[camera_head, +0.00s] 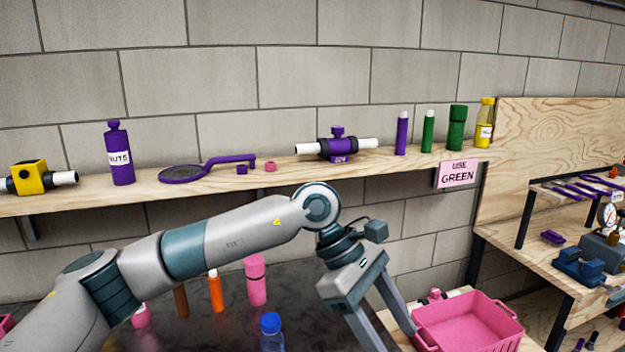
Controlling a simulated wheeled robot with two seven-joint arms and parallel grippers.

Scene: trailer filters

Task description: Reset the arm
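My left arm reaches in from the lower left and bends down at a joint in the middle. My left gripper (388,328) points down to the right, just left of a pink bin (468,322). Its two fingers are spread apart with nothing visible between them; their tips are cut off by the bottom edge. My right arm and gripper are not in view.
A dark table (235,320) below my arm holds a pink bottle (256,280), an orange tube (215,292) and a blue-capped bottle (271,332). A wooden wall shelf (290,172) holds bottles and fittings. A wooden workbench (520,235) stands at right.

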